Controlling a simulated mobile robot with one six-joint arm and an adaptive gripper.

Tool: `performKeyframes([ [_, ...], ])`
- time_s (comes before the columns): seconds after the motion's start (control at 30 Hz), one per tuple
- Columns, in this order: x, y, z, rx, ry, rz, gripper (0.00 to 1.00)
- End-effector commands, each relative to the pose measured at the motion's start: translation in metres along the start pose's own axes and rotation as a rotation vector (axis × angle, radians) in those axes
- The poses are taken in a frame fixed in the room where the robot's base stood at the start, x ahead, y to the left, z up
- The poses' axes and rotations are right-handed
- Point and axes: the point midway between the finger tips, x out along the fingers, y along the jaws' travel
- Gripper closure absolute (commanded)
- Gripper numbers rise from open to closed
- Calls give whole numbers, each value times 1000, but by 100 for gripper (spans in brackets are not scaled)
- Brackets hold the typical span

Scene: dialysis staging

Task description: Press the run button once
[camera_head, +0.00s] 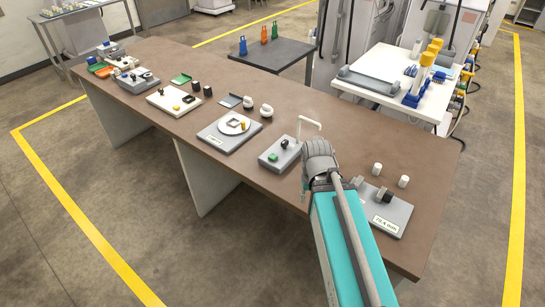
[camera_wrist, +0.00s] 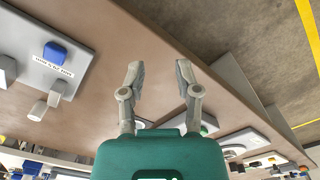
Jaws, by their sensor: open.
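A grey box (camera_head: 281,154) stands on the brown table with a green button (camera_head: 273,157) and a black knob (camera_head: 284,144) on top. I see no readable label that names the run button. In the wrist view a bit of green (camera_wrist: 204,131) shows beyond my right finger. In the head view my gripper (camera_head: 305,188) is mostly hidden by my wrist, just right of the grey box.
A labelled grey plate (camera_head: 400,210) with small blocks lies right of my arm; it also shows in the wrist view (camera_wrist: 82,62). A thin white hooked stand (camera_head: 309,123) rises behind the grey box. A round-dial unit (camera_head: 226,137) stands to the left. Floor in front is clear.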

Motion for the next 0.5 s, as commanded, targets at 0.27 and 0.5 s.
performKeyframes([
  [0.27, 0, 0, 0, 0, 0, 0, 100],
  [0.5, 0, 0, 0, 0, 0, 0, 100],
])
